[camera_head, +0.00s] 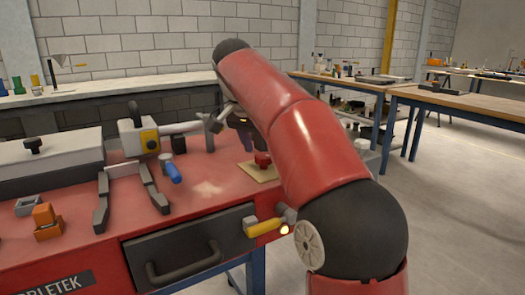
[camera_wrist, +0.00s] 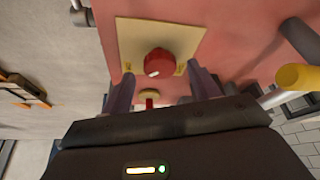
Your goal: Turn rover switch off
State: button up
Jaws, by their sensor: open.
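The rover switch appears to be a red rotary knob (camera_head: 263,159) on a square beige plate (camera_head: 258,174), on the red bench near its right edge. In the wrist view the knob (camera_wrist: 158,62) has a white mark and points to the lower left. Small yellow labels, too small to read, flank it on the plate (camera_wrist: 135,32). My gripper (camera_wrist: 163,82) is open and empty, its purplish fingers apart, with the knob beyond and between their tips. In the head view my gripper (camera_head: 242,137) is above and behind the knob, partly hidden by my red arm.
A grey clamp-like tool (camera_head: 140,140), a blue-handled tool (camera_head: 172,171) and an orange block (camera_head: 45,218) lie on the red bench (camera_head: 205,200) left of the switch. A yellow handle (camera_head: 263,228) and a drawer handle (camera_head: 184,264) stick out in front.

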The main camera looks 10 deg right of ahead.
jog(key=shift+x, duration=0.85)
jog(key=c, duration=1)
jog(key=shift+o, duration=0.2)
